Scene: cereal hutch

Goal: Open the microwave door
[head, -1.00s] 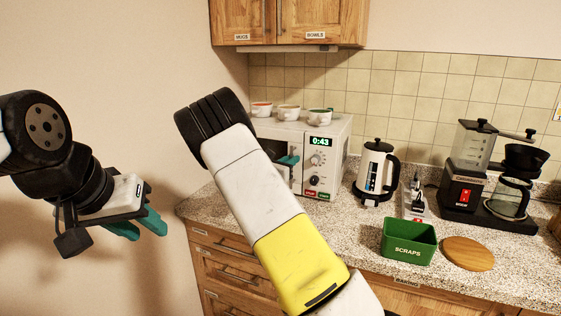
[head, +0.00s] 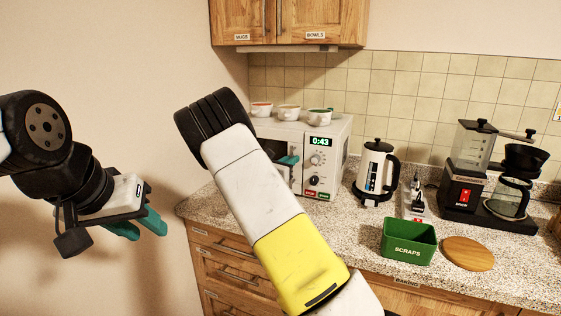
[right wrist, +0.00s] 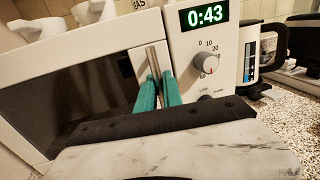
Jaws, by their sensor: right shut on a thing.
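The white microwave (head: 335,150) stands on the counter at the back left, partly hidden behind my right arm in the head view. Its display reads 0:43. In the right wrist view, its door (right wrist: 85,95) with a dark window is left of the control panel, and no clear gap shows between them. My right gripper (right wrist: 158,92) has its teal fingers shut on the upright metal door handle (right wrist: 153,60); a fingertip also shows in the head view (head: 288,160). My left gripper (head: 138,226) is open and empty in the air at the left, away from the counter.
Several bowls (head: 289,112) stand on top of the microwave. A white kettle (head: 374,170) stands close to its right. A green scraps bin (head: 408,242), a round wooden board (head: 468,254) and a coffee maker (head: 490,180) are further right. Wooden drawers (head: 228,262) are below the counter.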

